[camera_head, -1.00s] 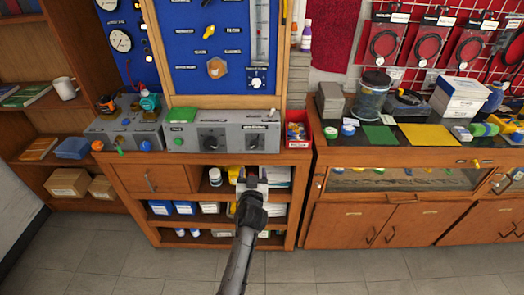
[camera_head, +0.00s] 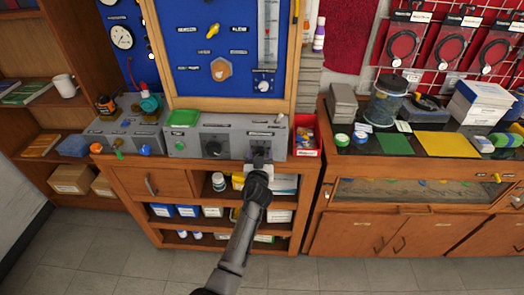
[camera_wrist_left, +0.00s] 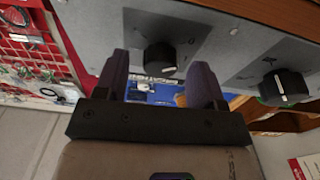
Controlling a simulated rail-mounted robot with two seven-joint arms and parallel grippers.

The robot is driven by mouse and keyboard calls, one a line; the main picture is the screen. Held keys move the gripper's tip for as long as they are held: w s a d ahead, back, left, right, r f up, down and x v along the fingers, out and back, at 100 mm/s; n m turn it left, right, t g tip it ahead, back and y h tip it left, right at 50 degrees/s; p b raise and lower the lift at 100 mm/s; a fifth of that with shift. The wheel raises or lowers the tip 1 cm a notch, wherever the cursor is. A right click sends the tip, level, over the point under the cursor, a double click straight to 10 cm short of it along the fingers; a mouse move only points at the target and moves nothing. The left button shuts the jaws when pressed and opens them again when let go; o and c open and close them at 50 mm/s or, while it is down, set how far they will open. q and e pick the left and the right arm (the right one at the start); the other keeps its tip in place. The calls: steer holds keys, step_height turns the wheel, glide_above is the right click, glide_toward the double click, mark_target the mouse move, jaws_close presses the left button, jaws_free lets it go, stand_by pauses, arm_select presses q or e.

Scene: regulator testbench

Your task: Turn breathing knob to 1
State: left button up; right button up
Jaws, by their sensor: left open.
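A grey control box (camera_head: 190,145) on the wooden bench carries two black dial knobs. The left knob (camera_head: 213,149) is clear in the head view. The right knob is mostly hidden behind my left gripper (camera_head: 260,158). The labels are too small to read, so I cannot tell which is the breathing knob. In the left wrist view one black knob (camera_wrist_left: 160,57) with a white pointer line shows between the open fingers of my left gripper (camera_wrist_left: 161,65), apparently without contact. The other knob (camera_wrist_left: 285,88) is to the right. My right gripper is out of view.
A green block (camera_head: 184,118) sits on the box's left end. A red bin (camera_head: 304,136) stands close to its right end. A blue board (camera_head: 222,45) rises behind. Shelves with small boxes and bottles (camera_head: 219,181) are below.

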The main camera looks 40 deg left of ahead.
arm_select(q)
steer(key=shift+w+a, duration=0.25)
steer(key=shift+w, duration=0.05)
steer(key=shift+c, duration=0.3)
steer(key=c, duration=0.9)
steer(key=shift+o, duration=0.2)
steer(key=shift+m, duration=0.3)
steer(key=m+h+p, duration=0.1)
steer(key=m+p, duration=0.1)
steer(key=m, duration=0.3)
steer(key=shift+s+a+r+p, duration=0.1)
steer(key=shift+p, duration=0.2)
steer(key=m+h+p, duration=0.1)
steer(key=m+p, duration=0.1)
steer(key=m, duration=0.2)
steer(key=shift+t, duration=0.3)
steer(key=shift+m+h+p, duration=0.3)
steer(key=shift+m+p, duration=0.25)
steer(key=shift+m, duration=0.25)
